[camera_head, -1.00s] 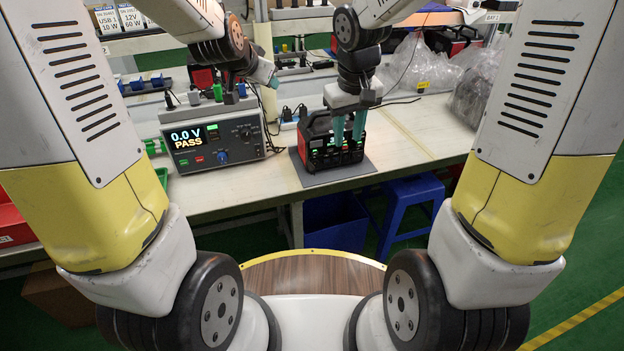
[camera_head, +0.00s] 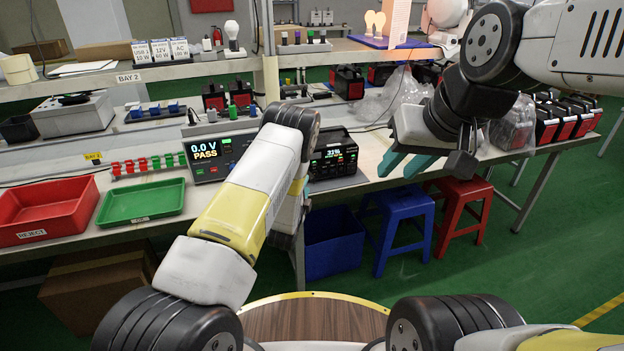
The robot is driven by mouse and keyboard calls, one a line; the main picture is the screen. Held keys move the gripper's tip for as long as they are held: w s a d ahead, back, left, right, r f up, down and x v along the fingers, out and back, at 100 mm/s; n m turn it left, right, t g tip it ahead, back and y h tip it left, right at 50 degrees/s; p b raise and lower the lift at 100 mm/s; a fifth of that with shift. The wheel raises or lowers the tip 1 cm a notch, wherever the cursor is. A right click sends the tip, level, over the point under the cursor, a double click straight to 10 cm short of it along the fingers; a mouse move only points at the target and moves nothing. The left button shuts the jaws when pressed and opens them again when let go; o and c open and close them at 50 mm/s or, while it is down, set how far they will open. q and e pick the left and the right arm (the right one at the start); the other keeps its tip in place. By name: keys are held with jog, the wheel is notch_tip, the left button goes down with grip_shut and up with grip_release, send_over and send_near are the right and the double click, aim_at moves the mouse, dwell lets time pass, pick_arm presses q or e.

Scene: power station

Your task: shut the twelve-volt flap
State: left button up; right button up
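The power station (camera_head: 333,157) is a black box with a lit display reading 31%. It stands on the bench, with its left part hidden behind my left arm. The twelve-volt flap is too small to make out on its front, so I cannot tell whether it is open or shut. My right gripper (camera_head: 406,165) has teal fingers spread apart and empty. It hangs to the right of the power station, in front of the bench edge. My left arm rises across the bench and folds down in front of the power station's left side. Its gripper fingers are not visible.
A tester (camera_head: 208,150) reading 0.0 V PASS stands left of the power station. A red tray (camera_head: 45,215) and a green tray (camera_head: 142,201) lie at the left. Blue (camera_head: 405,215) and red (camera_head: 466,200) stools stand below the bench. Bagged units lie behind my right gripper.

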aim_at(312, 181)
pick_arm(q)
jog(key=shift+m, duration=0.4)
jog(key=w, duration=0.2)
jog(key=w+d+f, duration=0.1)
jog(key=w, duration=0.1)
jog(key=w+d, duration=0.1)
jog(key=w, duration=0.1)
jog(key=shift+d+f, duration=0.25)
grip_shut()
